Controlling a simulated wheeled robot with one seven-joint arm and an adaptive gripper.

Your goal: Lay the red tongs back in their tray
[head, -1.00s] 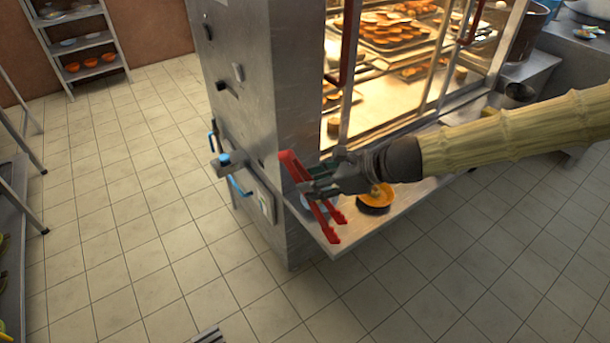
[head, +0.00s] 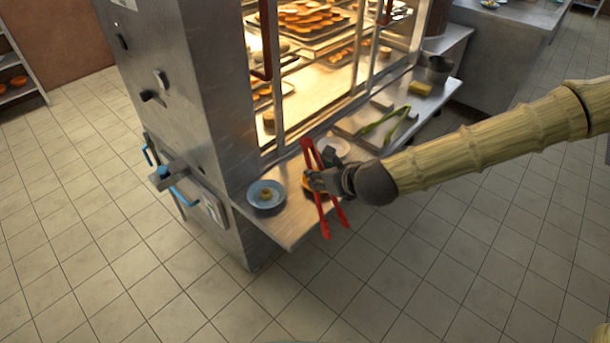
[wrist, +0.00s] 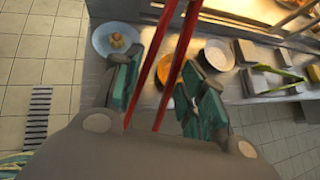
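The red tongs (head: 308,158) are held in my gripper (head: 320,178), above the front shelf of the lit cabinet. In the wrist view the two red arms of the tongs (wrist: 178,62) run between the teal fingers of my gripper (wrist: 160,92). A low grey tray (head: 350,128) lies on the shelf to the right of my gripper, with green tongs (head: 388,123) lying across it. The wrist view also shows this tray (wrist: 258,86) and the green tongs (wrist: 275,72). I cannot tell which tray belongs to the red tongs.
The metal shelf (head: 290,230) also carries a blue plate (head: 258,203) with a small food piece, an orange bowl (wrist: 170,66) partly behind my gripper, and a white plate (head: 337,147). A metal container (head: 438,69) and a yellow block (head: 420,88) stand at the far right end.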

